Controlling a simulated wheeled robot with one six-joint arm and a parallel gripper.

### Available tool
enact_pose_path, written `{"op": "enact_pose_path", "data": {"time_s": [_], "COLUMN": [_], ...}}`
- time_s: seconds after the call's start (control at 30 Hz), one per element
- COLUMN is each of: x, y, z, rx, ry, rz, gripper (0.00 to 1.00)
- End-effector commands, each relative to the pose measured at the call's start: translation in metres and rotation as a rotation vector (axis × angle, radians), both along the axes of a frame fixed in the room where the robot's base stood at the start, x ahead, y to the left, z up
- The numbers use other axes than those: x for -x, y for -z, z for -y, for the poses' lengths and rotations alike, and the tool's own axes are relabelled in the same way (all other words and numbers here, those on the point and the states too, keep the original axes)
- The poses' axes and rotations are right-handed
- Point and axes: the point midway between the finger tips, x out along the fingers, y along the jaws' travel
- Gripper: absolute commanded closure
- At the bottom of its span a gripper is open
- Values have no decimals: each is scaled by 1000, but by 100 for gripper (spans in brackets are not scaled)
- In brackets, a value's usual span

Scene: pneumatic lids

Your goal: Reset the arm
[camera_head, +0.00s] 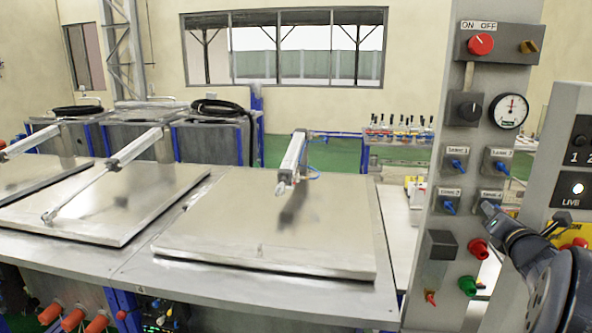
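My arm comes in at the lower right, in front of the grey control panel (455,130). My gripper (489,208) is at its end, at the lower right labelled blue switch, which it partly covers. I cannot tell whether it touches the switch or whether its fingers are open or shut. Other blue switches sit at the upper left (457,164), upper right (502,168) and lower left (449,207) of that group.
Metal tank lids (215,235) with pneumatic cylinders lie flat at left. The panel carries a red knob (480,44), a gauge (509,111), red button (478,249) and green button (467,286). A second grey panel (562,165) stands close at right, beside my arm.

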Motion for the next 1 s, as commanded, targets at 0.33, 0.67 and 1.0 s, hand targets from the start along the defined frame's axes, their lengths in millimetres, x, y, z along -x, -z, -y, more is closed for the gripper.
{"op": "enact_pose_path", "data": {"time_s": [0.33, 0.67, 1.0], "x": [0, 0, 0], "y": [2, 1, 0], "z": [0, 0, 0], "rx": [348, 656, 944], "ry": [1, 1, 1], "rz": [-83, -157, -227], "gripper": [73, 73, 73]}}
